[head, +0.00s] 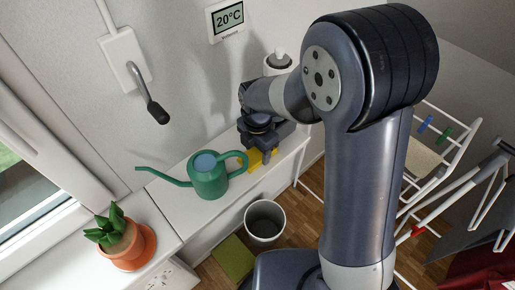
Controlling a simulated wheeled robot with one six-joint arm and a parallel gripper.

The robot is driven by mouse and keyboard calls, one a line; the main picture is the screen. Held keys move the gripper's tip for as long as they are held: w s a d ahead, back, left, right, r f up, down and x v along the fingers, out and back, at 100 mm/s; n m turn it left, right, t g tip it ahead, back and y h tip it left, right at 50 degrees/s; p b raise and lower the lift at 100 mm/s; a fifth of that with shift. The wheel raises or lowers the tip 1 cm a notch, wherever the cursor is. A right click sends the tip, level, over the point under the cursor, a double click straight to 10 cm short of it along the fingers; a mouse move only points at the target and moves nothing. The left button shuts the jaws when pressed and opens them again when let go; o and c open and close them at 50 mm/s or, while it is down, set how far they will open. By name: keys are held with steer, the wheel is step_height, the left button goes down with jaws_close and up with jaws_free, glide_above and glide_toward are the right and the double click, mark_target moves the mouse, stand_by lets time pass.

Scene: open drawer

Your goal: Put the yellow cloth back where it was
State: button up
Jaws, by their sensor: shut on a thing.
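The yellow cloth (255,159) is at my gripper (258,151), low over the white shelf (217,208) along the wall. My gripper is shut on the cloth, and its dark fingers cover part of it. I cannot tell whether the cloth touches the shelf top. The green watering can (209,180) stands just left of the gripper, with its handle close to the cloth.
A potted succulent (120,241) stands at the lower left. A grey bin (265,222) and a green mat (233,258) are on the floor. A drying rack (440,160) stands right. A wall crank (148,93) hangs upper left.

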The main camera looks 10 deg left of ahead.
mark_target(257, 152)
steer(key=shift+f, duration=0.2)
steer(key=o, duration=0.9)
steer(key=shift+r, duration=0.1)
steer(key=shift+o, duration=0.2)
step_height(257, 152, up, 12)
steer(key=shift+r+b, duration=0.2)
steer(key=shift+b, duration=0.25)
